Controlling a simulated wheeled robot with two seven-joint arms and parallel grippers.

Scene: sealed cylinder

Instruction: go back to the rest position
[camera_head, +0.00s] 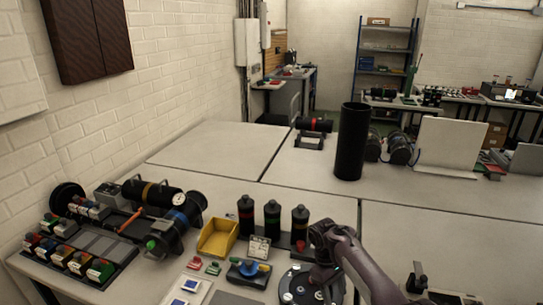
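A purple-grey arm (360,268) of mine comes in from the bottom, right of centre. I take it to be my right arm; it bends over and points down at a round black plate (289,292) with pale discs on the front table. Its gripper (322,285) is small and dark against the plate, and I cannot tell whether its fingers are open or shut. No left arm or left gripper shows. A tall black cylinder (351,143) stands upright on the far table, apart from the arm.
Three black bottles (273,218) stand behind the arm, beside a yellow bin (217,237). A blue-and-black fixture (248,272) lies left of the plate. A cylinder assembly with a gauge (155,196) fills the left. The table right of the arm (440,235) is mostly clear.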

